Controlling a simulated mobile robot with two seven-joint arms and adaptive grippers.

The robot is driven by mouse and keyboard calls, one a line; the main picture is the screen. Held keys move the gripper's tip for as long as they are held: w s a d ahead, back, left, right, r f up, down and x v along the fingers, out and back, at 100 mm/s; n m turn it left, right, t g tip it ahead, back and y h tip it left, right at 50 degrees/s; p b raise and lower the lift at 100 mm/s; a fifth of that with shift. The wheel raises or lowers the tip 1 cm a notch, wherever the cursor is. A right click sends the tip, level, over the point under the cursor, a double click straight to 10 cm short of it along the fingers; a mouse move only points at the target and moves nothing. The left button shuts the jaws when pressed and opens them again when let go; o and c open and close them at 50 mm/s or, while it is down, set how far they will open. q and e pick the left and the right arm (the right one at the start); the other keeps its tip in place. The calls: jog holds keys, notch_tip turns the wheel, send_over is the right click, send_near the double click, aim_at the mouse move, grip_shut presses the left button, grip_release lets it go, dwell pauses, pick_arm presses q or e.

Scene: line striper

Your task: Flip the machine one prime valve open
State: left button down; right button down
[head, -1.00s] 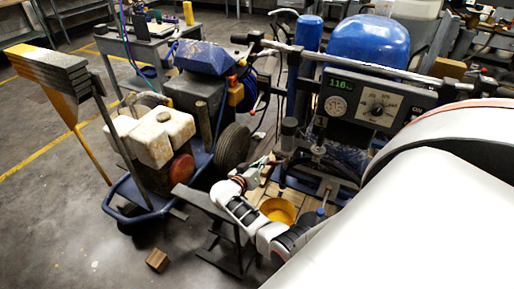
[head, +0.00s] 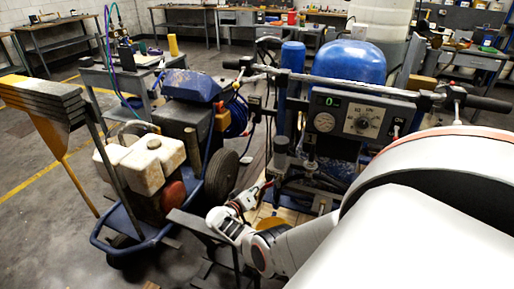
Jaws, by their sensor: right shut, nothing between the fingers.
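A line striper with a control panel (head: 358,116), a round gauge and a dial stands right of centre. Its display (head: 333,101) reads 0. A blue tank (head: 349,62) stands behind the panel. I cannot make out the prime valve; it is too small or hidden among the dark fittings below the panel. My right arm reaches in from the right. Its gripper (head: 262,190) is small in the picture, low in front of the machine's fittings, shut and empty. I cannot tell whether it touches anything. My left gripper is out of view.
Left of it stands a blue-framed unit with an engine (head: 140,160) and a wheel (head: 221,177). Handlebars (head: 370,88) cross above the panel. My white arm covers the lower right.

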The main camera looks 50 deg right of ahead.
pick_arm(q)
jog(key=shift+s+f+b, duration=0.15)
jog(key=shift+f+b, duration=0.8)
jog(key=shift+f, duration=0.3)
pick_arm(e)
jog(key=shift+s+d+f+n+g+h, duration=0.25)
jog(key=shift+s+f+n, duration=0.25)
jog(key=shift+f+n, duration=0.3)
jog(key=shift+s+d+f+n+g+h, duration=0.15)
jog(key=shift+s+d+f+n, duration=0.1)
jog(key=shift+s+f+n, duration=0.45)
jog(key=shift+w+f, duration=0.15)
jog(key=shift+s+d+f, duration=0.3)
jog(key=shift+s+f, duration=0.3)
jog(key=shift+s, duration=0.3)
